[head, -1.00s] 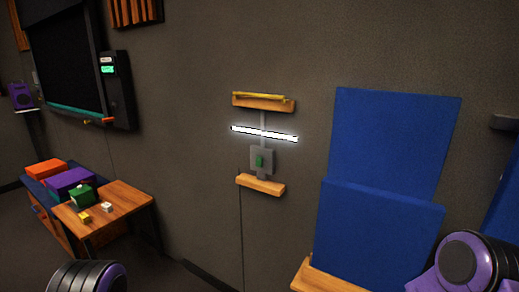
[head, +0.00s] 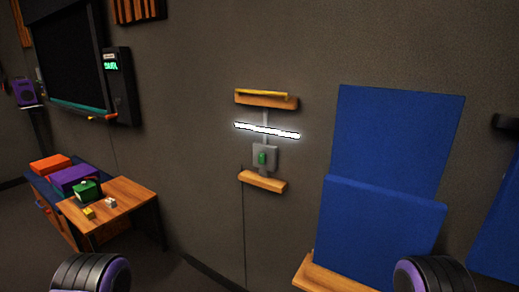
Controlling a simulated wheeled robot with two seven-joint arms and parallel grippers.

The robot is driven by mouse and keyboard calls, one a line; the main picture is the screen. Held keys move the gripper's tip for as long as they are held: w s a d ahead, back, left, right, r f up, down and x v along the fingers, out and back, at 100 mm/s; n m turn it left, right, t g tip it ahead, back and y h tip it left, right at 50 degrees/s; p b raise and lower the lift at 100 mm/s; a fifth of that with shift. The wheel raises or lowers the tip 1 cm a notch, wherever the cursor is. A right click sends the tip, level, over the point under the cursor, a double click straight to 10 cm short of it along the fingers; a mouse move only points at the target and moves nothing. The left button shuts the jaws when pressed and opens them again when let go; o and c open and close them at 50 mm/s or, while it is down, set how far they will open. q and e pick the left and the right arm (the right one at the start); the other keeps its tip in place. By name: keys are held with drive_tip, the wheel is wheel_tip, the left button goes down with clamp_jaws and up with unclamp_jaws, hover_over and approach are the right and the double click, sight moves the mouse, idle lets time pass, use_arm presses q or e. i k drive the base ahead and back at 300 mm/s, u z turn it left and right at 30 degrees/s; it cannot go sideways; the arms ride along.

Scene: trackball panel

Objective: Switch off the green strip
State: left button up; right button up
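A glowing white light strip (head: 267,131) runs nearly level across the wall, tilted slightly down to the right. Below it is a small grey wall plate (head: 272,151) with a green switch (head: 262,157) on it. No strip that glows green shows; the lit strip looks white. Only black and purple parts of my two arms show at the bottom edge, left and right. Both are well below the switch, and no fingers of either gripper are in the picture.
A wooden shelf (head: 265,101) is above the strip and another (head: 262,182) just below the switch. Blue panels (head: 380,220) lean at the right. A low wooden table (head: 125,200) with small blocks stands left. A dark device (head: 118,90) with green lit text hangs at upper left.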

sight(262, 157)
drive_tip(key=z, duration=0.8)
drive_tip(key=i, duration=0.35)
drive_tip(key=z, duration=0.1)
